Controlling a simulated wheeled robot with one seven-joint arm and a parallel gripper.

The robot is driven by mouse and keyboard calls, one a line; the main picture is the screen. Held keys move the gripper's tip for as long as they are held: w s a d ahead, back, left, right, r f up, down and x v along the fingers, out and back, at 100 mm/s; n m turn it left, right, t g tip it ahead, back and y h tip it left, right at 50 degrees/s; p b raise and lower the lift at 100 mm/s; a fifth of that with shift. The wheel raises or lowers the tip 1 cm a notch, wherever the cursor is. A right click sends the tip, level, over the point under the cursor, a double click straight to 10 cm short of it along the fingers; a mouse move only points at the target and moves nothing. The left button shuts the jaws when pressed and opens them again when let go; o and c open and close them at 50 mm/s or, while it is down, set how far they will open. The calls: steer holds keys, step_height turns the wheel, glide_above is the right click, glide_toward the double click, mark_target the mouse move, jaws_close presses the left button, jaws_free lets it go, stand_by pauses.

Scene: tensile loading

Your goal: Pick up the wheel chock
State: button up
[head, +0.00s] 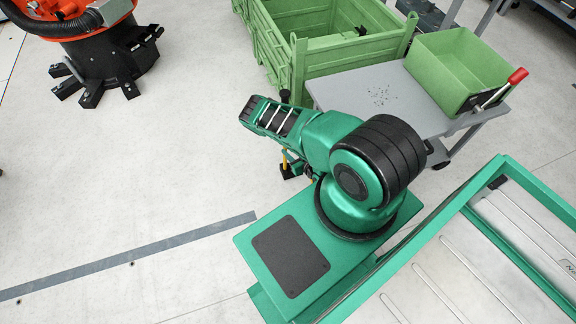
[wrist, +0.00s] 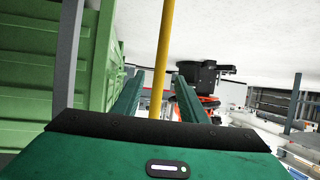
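A thin yellow rod (wrist: 164,45) stands between the fingers of my gripper (wrist: 157,90) in the wrist view. The fingers are apart, with a gap on each side of the rod. In the head view a short yellow piece and a black block (head: 288,172) show on the floor below my green arm. These look like parts of the wheel chock, with the rod as its handle, but my arm covers much of it. My fingers are not clearly visible in the head view.
A green crate (head: 269,51) stands behind my arm. A grey cart (head: 345,90) at its right carries a green bin (head: 447,74). An orange robot on a black base (head: 112,66) is at the upper left. The floor at left is clear.

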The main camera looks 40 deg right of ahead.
steer(key=a+x, duration=0.1)
steer(key=x, duration=0.9)
steer(key=shift+w+d, duration=0.25)
steer(key=shift+d, duration=0.3)
jaws_close()
stand_by(0.8)
steer(key=shift+r, duration=0.1)
